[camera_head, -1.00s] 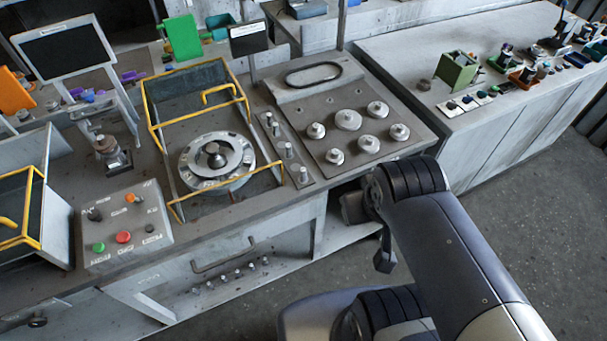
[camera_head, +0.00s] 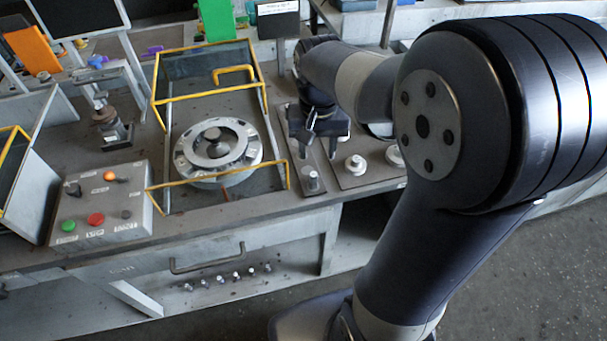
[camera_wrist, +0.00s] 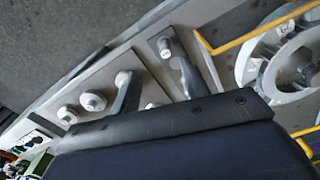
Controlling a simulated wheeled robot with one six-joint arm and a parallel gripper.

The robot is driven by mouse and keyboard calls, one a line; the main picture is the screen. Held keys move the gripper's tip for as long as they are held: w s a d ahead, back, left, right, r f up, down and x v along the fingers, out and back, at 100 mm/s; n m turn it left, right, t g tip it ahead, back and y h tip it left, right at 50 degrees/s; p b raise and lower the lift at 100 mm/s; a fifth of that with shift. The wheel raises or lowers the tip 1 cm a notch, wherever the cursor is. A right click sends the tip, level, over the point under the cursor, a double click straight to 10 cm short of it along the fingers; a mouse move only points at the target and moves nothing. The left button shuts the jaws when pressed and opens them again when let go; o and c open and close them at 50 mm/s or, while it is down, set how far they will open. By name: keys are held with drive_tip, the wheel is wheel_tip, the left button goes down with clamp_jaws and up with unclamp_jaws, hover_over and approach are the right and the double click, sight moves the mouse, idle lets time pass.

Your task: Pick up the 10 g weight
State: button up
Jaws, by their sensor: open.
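Several silver knobbed weights stand on two grey plates. On the narrow plate (camera_head: 303,166), one small weight (camera_head: 313,180) shows at the front end; it also shows in the wrist view (camera_wrist: 165,47). On the wide plate (camera_head: 352,182), larger weights (camera_head: 355,165) show; in the wrist view some (camera_wrist: 92,102) lie left of my fingers. I cannot read any marking, so which is the 10 g weight is unclear. My gripper (camera_head: 320,144) is open, pointing down above the plates, behind the small front weight. It hides the other small weights, and my arm hides part of the wide plate.
A round silver turntable (camera_head: 217,150) with a yellow-edged clear guard (camera_head: 208,95) stands just left of my gripper. A control box (camera_head: 103,213) with coloured buttons is at the front left. A green block (camera_head: 217,20) stands at the back.

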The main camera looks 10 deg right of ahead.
sight(314, 174)
drive_tip(key=shift+w+a+f, duration=0.2)
drive_tip(key=shift+w+f, duration=0.55)
drive_tip(key=shift+f, duration=0.05)
wheel_tip(314, 174, down, 6)
drive_tip(key=shift+d+r, duration=0.1)
drive_tip(key=shift+r, duration=0.15)
drive_tip(key=f, duration=0.4)
drive_tip(key=shift+w+d+f+p, duration=0.1)
drive_tip(key=shift+w+f+p, duration=0.1)
drive_tip(key=shift+f+p, duration=0.15)
clamp_jaws()
